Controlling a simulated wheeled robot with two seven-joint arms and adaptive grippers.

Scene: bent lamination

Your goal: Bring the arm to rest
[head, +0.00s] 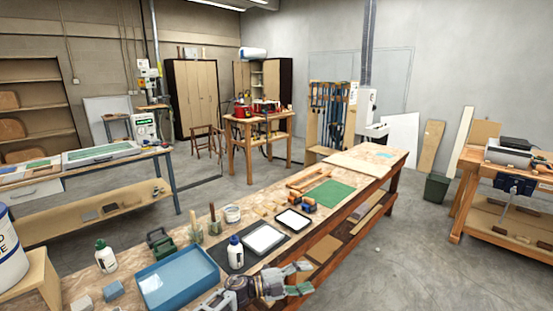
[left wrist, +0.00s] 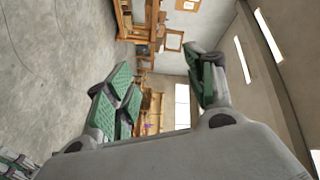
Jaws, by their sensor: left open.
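My left gripper (head: 302,278) shows at the bottom middle of the head view, at the near side of the long wooden workbench (head: 384,157). Its green-padded fingers are spread apart with nothing between them, pointing right. In the left wrist view the open left gripper (left wrist: 165,75) also has an empty gap between its pads, with the room behind it. That view is turned on its side.
A blue tray (head: 180,278), a white glue bottle (head: 235,253), a white-topped pad (head: 264,240) and a green mat (head: 329,194) are on the workbench close to my left gripper. Grey floor (head: 420,260) is clear right of the workbench.

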